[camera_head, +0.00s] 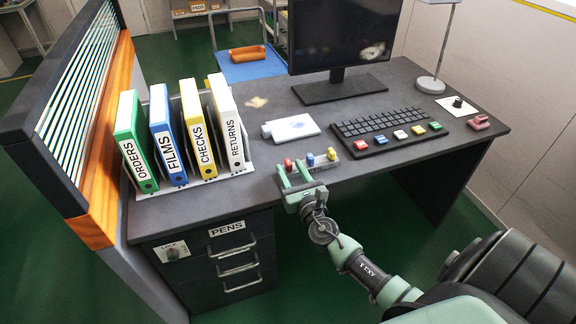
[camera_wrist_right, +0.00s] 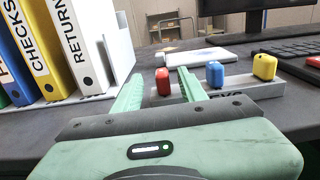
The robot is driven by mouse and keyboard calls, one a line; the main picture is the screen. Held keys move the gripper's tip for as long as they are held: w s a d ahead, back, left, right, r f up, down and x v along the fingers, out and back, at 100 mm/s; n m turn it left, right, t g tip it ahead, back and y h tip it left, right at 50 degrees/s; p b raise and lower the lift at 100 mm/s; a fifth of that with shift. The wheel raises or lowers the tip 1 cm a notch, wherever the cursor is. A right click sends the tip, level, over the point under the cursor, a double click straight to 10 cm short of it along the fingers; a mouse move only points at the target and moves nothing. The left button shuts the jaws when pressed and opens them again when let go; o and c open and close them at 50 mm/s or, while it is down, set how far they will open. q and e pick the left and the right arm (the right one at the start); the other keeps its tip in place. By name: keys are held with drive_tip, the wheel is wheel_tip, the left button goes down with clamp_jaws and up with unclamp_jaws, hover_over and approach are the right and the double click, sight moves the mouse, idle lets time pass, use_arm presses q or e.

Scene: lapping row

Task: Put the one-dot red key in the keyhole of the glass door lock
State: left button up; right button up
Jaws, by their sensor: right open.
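A red key (camera_head: 288,164) stands at the left end of a grey key holder (camera_head: 323,169) at the desk's front edge, with a blue key (camera_head: 310,159) and a yellow key (camera_head: 331,153) beside it. My right gripper (camera_head: 295,175) is open and empty just in front of the red key. In the right wrist view the red key (camera_wrist_right: 162,82) shows between the two fingertips (camera_wrist_right: 160,80); I see no contact. Dots on the key are too small to tell. A lock plate (camera_head: 173,253) is on the front of the drawer unit; no glass door is recognisable. My left gripper is out of view.
A rack with several binders (camera_head: 200,145) stands left of the gripper. A white box-like item (camera_head: 290,127), a keyboard (camera_head: 385,128) with coloured blocks before it, a monitor (camera_head: 340,40) and a lamp (camera_head: 431,84) are on the desk. Drawers (camera_head: 232,262) are below.

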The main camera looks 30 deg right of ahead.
sight(286, 159)
drive_tip(key=x, duration=0.6)
drive_tip(key=shift+d+r, duration=0.1)
drive_tip(key=shift+d, duration=0.05)
drive_tip(key=shift+s, duration=0.1)
clamp_jaws()
